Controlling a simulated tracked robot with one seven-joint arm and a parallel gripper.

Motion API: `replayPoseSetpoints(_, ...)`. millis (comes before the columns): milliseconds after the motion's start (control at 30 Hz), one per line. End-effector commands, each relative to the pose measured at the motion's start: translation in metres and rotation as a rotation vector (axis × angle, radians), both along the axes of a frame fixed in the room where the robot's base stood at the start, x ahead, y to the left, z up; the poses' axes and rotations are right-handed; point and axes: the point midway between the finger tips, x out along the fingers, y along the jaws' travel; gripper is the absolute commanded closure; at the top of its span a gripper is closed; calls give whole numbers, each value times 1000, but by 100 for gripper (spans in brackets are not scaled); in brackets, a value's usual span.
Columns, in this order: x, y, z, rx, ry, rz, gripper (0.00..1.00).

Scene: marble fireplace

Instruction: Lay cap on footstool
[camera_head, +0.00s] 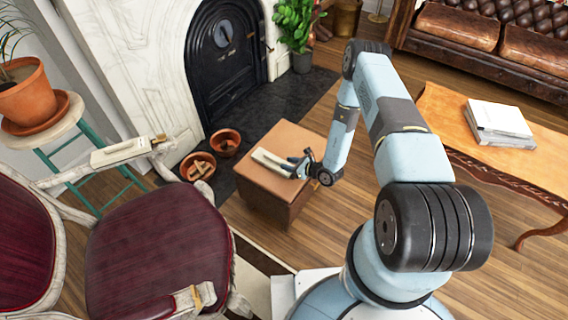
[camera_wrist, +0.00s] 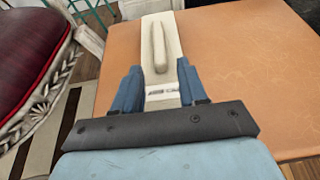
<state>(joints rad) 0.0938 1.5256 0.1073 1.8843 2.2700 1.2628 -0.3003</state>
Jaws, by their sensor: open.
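The footstool (camera_head: 290,141) is a tan leather-topped block on the wood floor by the hearth. Its smooth top (camera_wrist: 245,75) fills much of the wrist view. A long, flat cream item (camera_head: 272,161) lies on it; in the wrist view the item (camera_wrist: 172,32) has a raised rounded ridge and a printed label at its near end. I cannot tell whether it is the cap; no other cap shows. My gripper (camera_head: 302,164) is low over the footstool top. In the wrist view its blue fingers (camera_wrist: 159,82) are apart, one on each side of the item's near end.
A red-seated armchair (camera_head: 160,250) stands left of the footstool. Terracotta pots (camera_head: 226,142) sit on the dark hearth before the black fireplace (camera_head: 222,60). A wooden table (camera_head: 450,125) with stacked books (camera_head: 500,122) is at right. The footstool top right of the cream item is bare.

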Motion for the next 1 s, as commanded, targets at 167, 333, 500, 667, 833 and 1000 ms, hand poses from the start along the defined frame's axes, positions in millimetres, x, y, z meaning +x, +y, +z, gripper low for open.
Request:
replayPoseSetpoints(167, -21, -26, 14, 1, 3, -2, 58)
replayPoseSetpoints(333, -36, -45, 24, 1, 0, -1, 58)
replayPoseSetpoints(500, -45, -56, 29, 1, 1, 0, 58)
replayPoseSetpoints(667, -48, -59, 31, 1, 1, 1, 58)
replayPoseSetpoints(833, -42, -58, 42, 2, -15, 19, 58)
replayPoseSetpoints(1000, -23, -51, 90, 5, -80, 115, 58)
